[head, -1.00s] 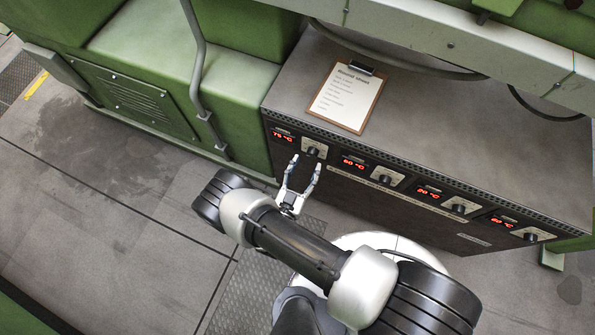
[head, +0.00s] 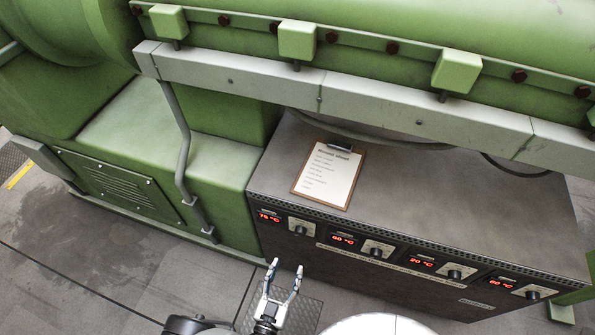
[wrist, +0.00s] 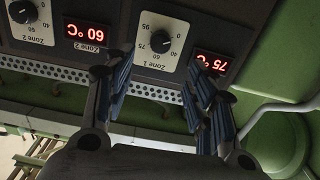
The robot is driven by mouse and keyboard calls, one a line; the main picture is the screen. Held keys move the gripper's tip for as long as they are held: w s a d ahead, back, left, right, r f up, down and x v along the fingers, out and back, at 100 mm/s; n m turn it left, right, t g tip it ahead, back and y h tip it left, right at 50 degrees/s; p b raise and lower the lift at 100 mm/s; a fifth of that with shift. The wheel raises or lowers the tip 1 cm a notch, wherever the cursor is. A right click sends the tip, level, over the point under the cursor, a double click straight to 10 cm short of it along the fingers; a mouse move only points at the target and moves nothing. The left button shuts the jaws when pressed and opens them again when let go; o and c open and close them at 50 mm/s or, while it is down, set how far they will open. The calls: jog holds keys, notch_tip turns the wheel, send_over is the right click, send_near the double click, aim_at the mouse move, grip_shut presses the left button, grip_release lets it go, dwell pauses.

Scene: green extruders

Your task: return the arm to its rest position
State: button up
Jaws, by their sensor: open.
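My gripper (head: 284,281) is open and empty in front of the lower left part of the dark control cabinet (head: 400,284), with its two fingers apart and pointing toward the panel. In the wrist view my gripper (wrist: 160,98) shows its two blue-padded fingers spread, with nothing between them. Beyond them are the Zone 1 knob (wrist: 161,41) and the 75 °C display (wrist: 212,63). The fingers appear apart from the knob. Most of my arm is below the picture edge in the head view.
A clipboard (head: 328,175) lies on top of the cabinet. Several knobs and red displays line its front. The green extruder (head: 380,65) and a grey bent pipe (head: 183,150) stand behind and to the left. Bare floor (head: 100,265) lies at the lower left.

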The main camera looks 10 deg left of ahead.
jog(key=w+d+r+m+g+h, duration=0.2)
jog(key=w+r+m+g+h, duration=0.1)
jog(key=r+m, duration=0.5)
jog(key=w+d+r+m+g+h, duration=0.35)
jog(key=r+m, duration=0.25)
jog(key=m, duration=0.3)
jog(key=w+d+r+m+g+h, duration=0.15)
jog(key=r+m+g+h, duration=0.25)
jog(key=r+m, duration=0.4)
jog(key=s+d+r+m+g+y, duration=0.1)
jog(key=d+r+m+g+y, duration=0.15)
jog(key=d+r+m, duration=0.5)
jog(key=d+r+m+g+y, duration=0.1)
jog(key=d+r+m+g, duration=0.25)
jog(key=m, duration=0.75)
jog(key=s+d+r+m+t+y, duration=0.1)
jog(key=s+d+r+m+y, duration=0.1)
jog(key=m, duration=0.7)
jog(key=s+d+r+m+t+y, duration=0.1)
jog(key=s+d+r+m+y, duration=0.1)
jog(key=r+m, duration=0.5)
jog(key=s+d+r+m+t+y, duration=0.1)
jog(key=s+r+m+y, duration=0.3)
jog(key=m, duration=0.7)
jog(key=shift+s+d+r+m+y, duration=0.35)
jog(key=shift+s+d, duration=0.5)
jog(key=shift+s, duration=0.25)
